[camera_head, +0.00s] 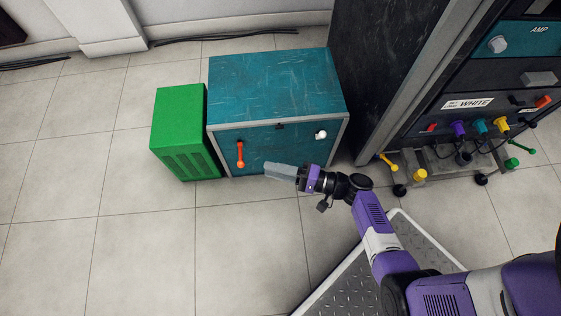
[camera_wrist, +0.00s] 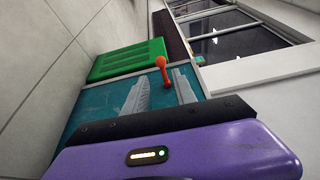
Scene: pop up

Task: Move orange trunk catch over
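The orange trunk catch (camera_head: 240,155) is a lever on the left of the front of a teal trunk (camera_head: 276,88), standing roughly upright with its round knob at the bottom in the head view. In the wrist view, the orange catch (camera_wrist: 162,69) shows just beyond and between my fingertips. My gripper (camera_head: 270,168) is in front of the trunk, to the right of the catch and slightly lower in the picture. In the wrist view, the two grey fingers of my gripper (camera_wrist: 162,84) are apart with nothing between them. I see no contact with the catch.
A white-knobbed catch (camera_head: 320,134) sits on the trunk front's right side. A green box (camera_head: 180,133) stands against the trunk's left. A dark cabinet (camera_head: 376,70) with coloured plugs and cables stands close on the right. The tiled floor (camera_head: 150,255) at left front is clear.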

